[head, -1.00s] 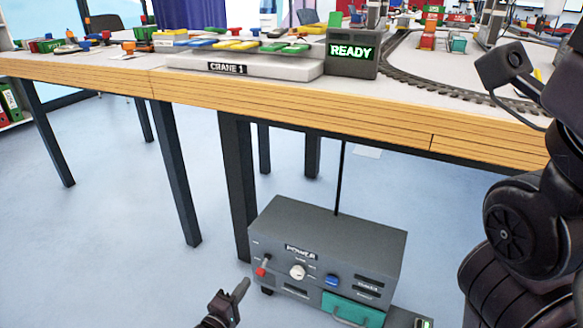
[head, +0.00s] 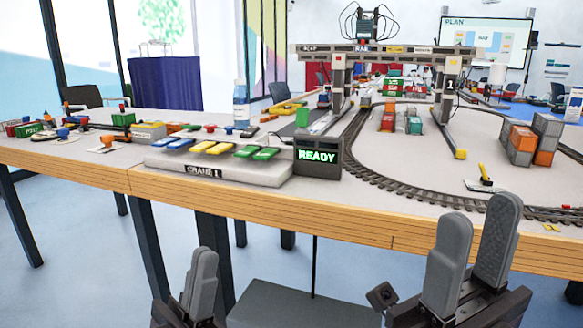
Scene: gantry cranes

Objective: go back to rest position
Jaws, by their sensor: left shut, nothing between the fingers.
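My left gripper (head: 204,265) is at the bottom left of the head view, in front of the table edge, with its fingers pointing up. It is shut and empty. My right gripper (head: 478,225) is at the lower right, also pointing up. Its two grey fingers stand apart with nothing between them, so it is open. Both grippers are in front of the table and appear clear of it.
The long table (head: 250,204) crosses the view. On it are the CRANE 1 control panel (head: 215,176), a READY display (head: 318,156), a gantry crane (head: 388,48), a track loop and stacked containers (head: 535,140). A grey box (head: 285,308) stands below the table.

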